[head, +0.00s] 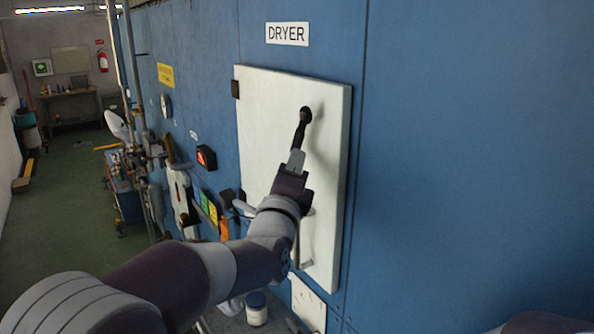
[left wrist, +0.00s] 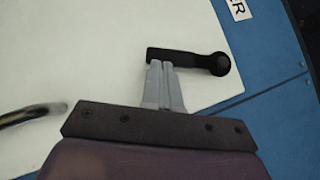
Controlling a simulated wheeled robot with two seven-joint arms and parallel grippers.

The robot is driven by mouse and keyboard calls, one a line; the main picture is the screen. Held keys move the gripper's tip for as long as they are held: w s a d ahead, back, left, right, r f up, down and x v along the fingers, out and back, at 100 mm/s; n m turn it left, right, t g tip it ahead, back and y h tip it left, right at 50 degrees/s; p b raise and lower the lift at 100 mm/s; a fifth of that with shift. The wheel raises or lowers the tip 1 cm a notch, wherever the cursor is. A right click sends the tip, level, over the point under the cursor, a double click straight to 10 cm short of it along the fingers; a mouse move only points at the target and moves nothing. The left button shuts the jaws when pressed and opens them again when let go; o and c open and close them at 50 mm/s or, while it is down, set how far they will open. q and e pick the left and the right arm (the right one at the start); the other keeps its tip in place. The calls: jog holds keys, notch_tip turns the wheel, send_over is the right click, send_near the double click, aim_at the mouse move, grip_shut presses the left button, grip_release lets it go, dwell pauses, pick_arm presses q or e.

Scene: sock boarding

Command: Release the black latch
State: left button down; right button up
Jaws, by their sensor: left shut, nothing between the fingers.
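The black latch (head: 303,124) is on the upper right part of the white dryer door (head: 265,110), under the DRYER sign. In the head view its round pivot is at the top and its lever hangs down, slightly tilted to the left. The latch also shows in the left wrist view (left wrist: 195,58). My left gripper (head: 297,155) is shut and empty, with its fingertips at the lever's lower end. In the left wrist view the closed grey fingers (left wrist: 162,66) overlap the lever's free end; I cannot tell whether they touch it. My right gripper is not in view.
A metal handle (left wrist: 30,115) on the door shows in the left wrist view. The blue wall (head: 460,150) to the right is bare. A red-lit switch box (head: 206,157) and several coloured items are left of the door. A white jar (head: 256,308) stands below.

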pick_arm(q)
jog(key=w+a+r+m+g+h+b, duration=0.1)
jog(key=w+a+r+m+h+b, duration=0.1)
jog(key=m+h+b, duration=0.5)
jog(key=w+a+r+m+g+h+b, duration=0.2)
jog(key=m+h+b, duration=0.5)
jog(key=m, duration=0.6)
jog(key=shift+w+a+r+g+h, duration=0.35)
jog(key=shift+w+r+h, duration=0.15)
jog(key=shift+w+h, duration=0.5)
jog(key=shift+w, duration=0.15)
jog(key=w+d+f+b+v, duration=0.1)
jog(key=f+b+v, duration=0.1)
jog(key=b+v, duration=1.1)
jog(key=shift+w+d+b, duration=0.2)
jog(key=shift+w+b, duration=0.05)
jog(key=shift+b, duration=0.4)
